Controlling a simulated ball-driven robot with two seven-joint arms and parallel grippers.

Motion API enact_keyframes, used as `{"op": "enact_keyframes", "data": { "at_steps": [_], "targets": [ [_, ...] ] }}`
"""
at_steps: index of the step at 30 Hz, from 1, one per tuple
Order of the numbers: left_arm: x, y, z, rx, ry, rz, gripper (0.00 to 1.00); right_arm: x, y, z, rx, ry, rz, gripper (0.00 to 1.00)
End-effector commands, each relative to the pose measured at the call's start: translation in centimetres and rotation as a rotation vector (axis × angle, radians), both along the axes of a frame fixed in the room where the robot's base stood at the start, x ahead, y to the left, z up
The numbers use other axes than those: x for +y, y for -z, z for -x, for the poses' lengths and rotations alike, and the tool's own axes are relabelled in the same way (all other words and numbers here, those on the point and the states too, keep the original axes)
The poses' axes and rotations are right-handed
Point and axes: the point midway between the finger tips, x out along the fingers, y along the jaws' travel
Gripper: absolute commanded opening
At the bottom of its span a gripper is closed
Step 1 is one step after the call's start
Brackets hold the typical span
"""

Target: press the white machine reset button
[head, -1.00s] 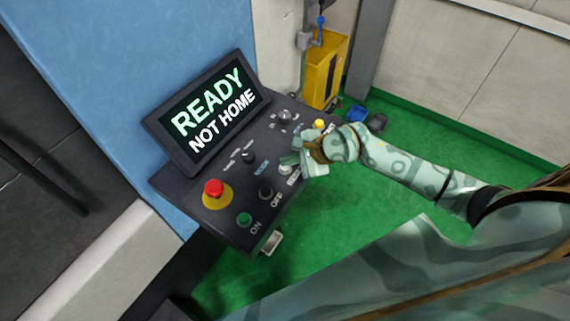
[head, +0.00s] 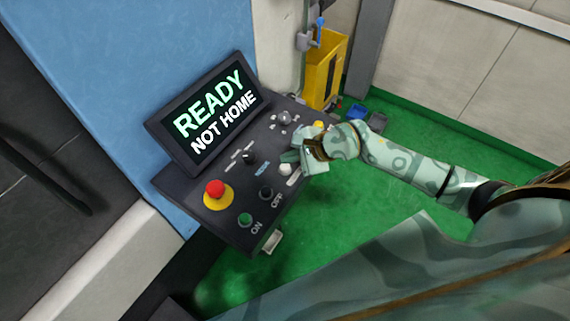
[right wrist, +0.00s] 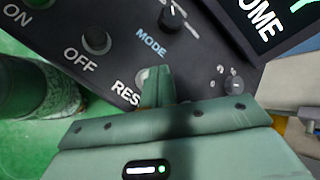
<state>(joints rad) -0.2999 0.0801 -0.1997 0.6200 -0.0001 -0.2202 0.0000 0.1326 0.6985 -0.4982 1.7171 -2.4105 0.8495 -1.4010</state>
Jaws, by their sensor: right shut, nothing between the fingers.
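The white reset button (head: 285,169) sits on the dark control panel (head: 230,226), near its right edge. In the right wrist view the button (right wrist: 142,76) is partly hidden behind my fingers, by the cut-off "RES" lettering. My right gripper (head: 290,157) is shut and empty, its fingertips just beside the button on the side away from OFF. In the right wrist view the shut fingertips (right wrist: 157,75) overlap the button's edge. I cannot tell whether they touch it. My left gripper is not in view.
The panel also bears a red emergency stop (head: 215,188), a green ON button (head: 245,219), a black OFF button (head: 266,193) and a mode knob (head: 249,157). The screen (head: 215,108) reads "READY NOT HOME". A yellow bin (head: 323,70) stands behind; green floor lies right.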

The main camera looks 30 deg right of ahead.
Motion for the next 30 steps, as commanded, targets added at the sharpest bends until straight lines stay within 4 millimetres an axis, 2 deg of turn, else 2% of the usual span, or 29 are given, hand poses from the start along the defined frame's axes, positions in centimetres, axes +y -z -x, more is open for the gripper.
{"op": "enact_keyframes", "data": {
  "at_steps": [15, 30],
  "targets": [
    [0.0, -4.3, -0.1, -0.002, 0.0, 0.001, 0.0, 0.0, -4.9, 0.0, 0.0, -0.001, 0.001, 0.0],
    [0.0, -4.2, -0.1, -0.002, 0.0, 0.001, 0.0, 0.0, -4.9, 0.0, 0.0, 0.0, 0.0, 0.0]
  ]
}}
